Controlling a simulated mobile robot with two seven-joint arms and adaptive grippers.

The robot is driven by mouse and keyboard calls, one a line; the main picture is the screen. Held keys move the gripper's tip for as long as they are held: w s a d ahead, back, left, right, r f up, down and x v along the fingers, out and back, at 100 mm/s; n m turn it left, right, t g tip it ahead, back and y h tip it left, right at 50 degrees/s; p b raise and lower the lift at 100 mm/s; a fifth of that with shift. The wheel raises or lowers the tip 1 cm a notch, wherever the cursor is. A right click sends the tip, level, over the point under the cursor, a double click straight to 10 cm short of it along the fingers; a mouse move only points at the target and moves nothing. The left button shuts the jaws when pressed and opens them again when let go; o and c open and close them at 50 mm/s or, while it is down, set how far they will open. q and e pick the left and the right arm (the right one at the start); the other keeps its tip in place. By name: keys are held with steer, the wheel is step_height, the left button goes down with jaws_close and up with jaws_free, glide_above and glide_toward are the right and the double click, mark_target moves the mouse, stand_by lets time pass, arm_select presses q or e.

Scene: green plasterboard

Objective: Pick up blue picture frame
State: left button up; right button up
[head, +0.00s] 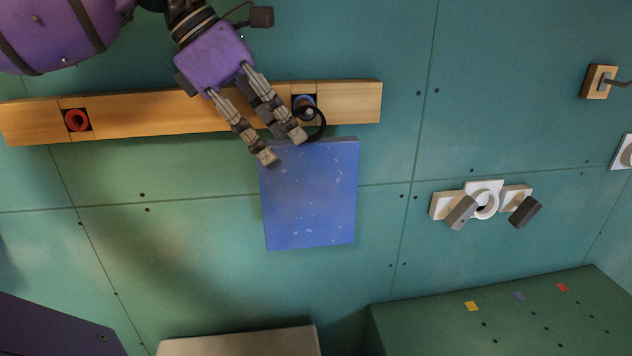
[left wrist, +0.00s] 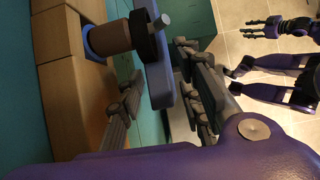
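The blue picture frame (head: 310,205) is a flat speckled blue panel hanging below a peg (head: 308,111) on the wooden rail. In the left wrist view the frame (left wrist: 161,65) is seen edge-on, with the dark round end of the peg beside it. My left gripper (head: 285,150) is open at the frame's top left edge. In the left wrist view its fingers (left wrist: 160,95) lie on both sides of the frame's edge, with a gap on the rail side. My right gripper (left wrist: 258,27) shows small at the top right of the left wrist view, fingers apart and empty, away from the frame.
The wooden rail (head: 170,110) runs across the green wall and holds a red ring (head: 77,119) at left. A white fixture with grey blocks (head: 483,200) is on the wall at right. A green box (head: 520,315) and a pale box (head: 240,342) stand below. Wall beside the frame is clear.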

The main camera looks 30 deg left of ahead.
mark_target(303, 161)
arm_select(q)
steer(key=b+x, duration=0.2)
steer(key=x, duration=0.2)
steer(key=shift+w+f, duration=0.25)
steer(key=shift+f, duration=0.05)
steer(key=shift+w+d+f+b, duration=0.2)
steer(key=shift+d+f+b, duration=0.05)
steer(key=shift+b, duration=0.25)
steer(key=shift+w+d+f, duration=0.3)
steer(key=shift+d+f, duration=0.25)
steer(key=shift+f, duration=0.05)
arm_select(e)
steer(key=f, duration=0.2)
steer(key=s+d+f, duration=0.1)
steer(key=shift+s+f, duration=0.1)
steer(key=shift+f, duration=0.05)
arm_select(q)
steer(key=shift+c, duration=0.5)
jaws_close()
